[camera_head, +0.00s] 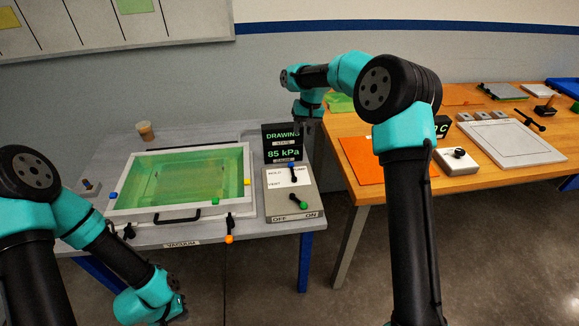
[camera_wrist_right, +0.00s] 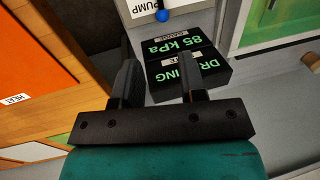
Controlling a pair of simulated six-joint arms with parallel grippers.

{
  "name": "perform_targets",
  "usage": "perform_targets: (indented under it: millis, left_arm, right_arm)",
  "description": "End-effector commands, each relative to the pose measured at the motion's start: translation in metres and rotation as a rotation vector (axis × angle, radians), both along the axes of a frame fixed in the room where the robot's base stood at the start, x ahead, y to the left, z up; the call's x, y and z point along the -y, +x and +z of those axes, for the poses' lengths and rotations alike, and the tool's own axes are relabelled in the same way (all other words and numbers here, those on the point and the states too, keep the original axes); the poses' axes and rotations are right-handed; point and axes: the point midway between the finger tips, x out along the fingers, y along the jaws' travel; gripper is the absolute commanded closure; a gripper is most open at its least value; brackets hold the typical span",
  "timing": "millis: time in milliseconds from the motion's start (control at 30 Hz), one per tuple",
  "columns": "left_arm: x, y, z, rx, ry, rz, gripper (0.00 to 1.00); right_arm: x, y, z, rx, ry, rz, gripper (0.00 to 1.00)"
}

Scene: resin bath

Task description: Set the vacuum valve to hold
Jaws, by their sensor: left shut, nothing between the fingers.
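The vacuum valve's lever has a blue tip (camera_head: 291,166) and stands on the control box (camera_head: 281,215), whose white panel reads HOLD, PUMP and VENT. The tip points up, close to the PUMP label, and its blue ball (camera_wrist_right: 162,15) shows at the top of the right wrist view. A black display (camera_head: 283,143) behind the panel reads DRAWING, 85 kPa. My right gripper (camera_wrist_right: 158,80) is open and empty, its fingers apart near this display. In the head view its fingers are hidden. My left arm bends down at lower left; its fingers are not visible.
A green resin bath (camera_head: 112,212) in a white frame lies left of the control box. A green-tipped lever (camera_head: 303,205) sits on the box toward ON. A wooden table (camera_head: 350,128) with an orange mat (camera_head: 359,172) is at right.

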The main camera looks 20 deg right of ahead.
Motion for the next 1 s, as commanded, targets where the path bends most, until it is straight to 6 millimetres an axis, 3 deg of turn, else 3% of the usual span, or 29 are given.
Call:
perform_targets:
  millis: [267,433,1000]
  left_arm:
    - [0.0,0.0,0.0,0.0,0.0,0.0,1.0]
    - [0.0,0.0,0.0,0.0,0.0,0.0,1.0]
    - [0.0,0.0,0.0,0.0,0.0,0.0,1.0]
  right_arm:
    - [-0.001,0.0,-0.003,-0.001,0.0,0.002,0.62]
    - [-0.003,0.0,-0.016,-0.001,0.0,0.003,0.62]
    - [-0.022,0.001,-0.107,-0.002,0.0,0.005,0.62]
